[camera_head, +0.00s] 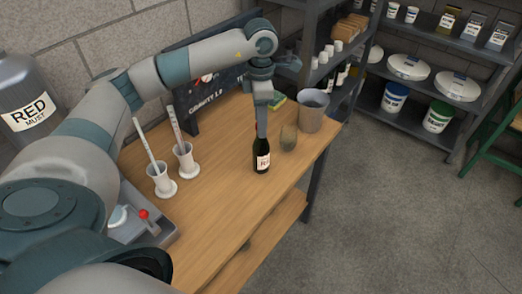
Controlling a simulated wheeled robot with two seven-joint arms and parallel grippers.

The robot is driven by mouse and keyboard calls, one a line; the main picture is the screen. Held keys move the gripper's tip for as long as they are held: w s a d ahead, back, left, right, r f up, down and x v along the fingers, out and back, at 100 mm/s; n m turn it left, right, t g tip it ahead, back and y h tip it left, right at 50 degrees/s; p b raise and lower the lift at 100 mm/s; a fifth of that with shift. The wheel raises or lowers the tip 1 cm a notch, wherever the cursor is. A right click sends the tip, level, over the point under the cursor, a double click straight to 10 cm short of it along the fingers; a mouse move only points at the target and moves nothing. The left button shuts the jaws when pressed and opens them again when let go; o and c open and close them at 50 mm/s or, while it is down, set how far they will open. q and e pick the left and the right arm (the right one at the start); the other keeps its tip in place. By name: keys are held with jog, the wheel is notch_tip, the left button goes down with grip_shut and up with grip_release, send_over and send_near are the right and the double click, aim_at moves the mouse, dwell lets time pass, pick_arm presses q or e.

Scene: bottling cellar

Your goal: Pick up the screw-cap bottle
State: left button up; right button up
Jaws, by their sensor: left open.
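A dark bottle (261,151) with a pale label stands upright on the wooden workbench (215,215), near its right side. My left gripper (262,131) points straight down at the bottle's top from above. It is open, with its fingers in front of or around the neck; I cannot tell whether they touch it. The bottle's cap and upper neck are hidden behind the fingers. My right gripper is not in view.
A greenish rounded object (288,138) and a grey bucket (312,111) stand close right of the bottle. Two white cylinders on round bases, one of them here (186,160), stand left. A dark sign (212,88) is behind. Shelving (440,60) stands beyond the bench.

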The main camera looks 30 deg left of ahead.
aim_at(261, 148)
pick_arm(q)
jog(key=shift+d+f+p, duration=0.1)
jog(key=shift+f+p, duration=0.6)
jog(key=shift+f, duration=1.1)
grip_shut()
